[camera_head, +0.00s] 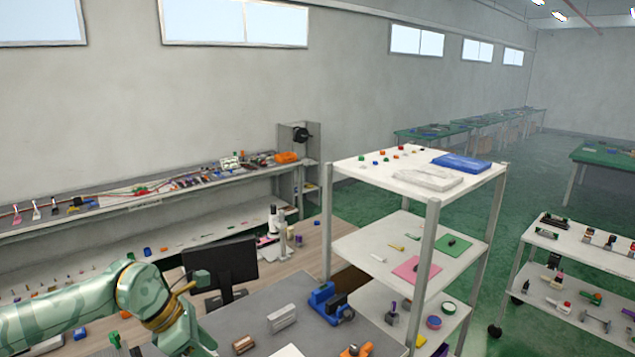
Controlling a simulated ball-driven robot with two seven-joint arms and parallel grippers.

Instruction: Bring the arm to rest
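My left arm, pale green with a gold-coloured ring at its bent joint, comes in from the lower left above the workbench (255,335). Its end runs down to the bottom edge of the picture, and no fingers show. My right arm and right gripper are not in view. On the bench are a blue vise-like fixture (330,302), a grey block (282,318) and an orange tool (356,350) at the bottom edge. I cannot tell whether any of these has a lever.
A dark monitor (232,262) and a white microscope (275,225) stand behind the bench. A white shelf rack (428,222) stands close on the right, and a lower cart (570,245) farther right. Long shelves line the left wall. Green floor (500,185) is open between rack and cart.

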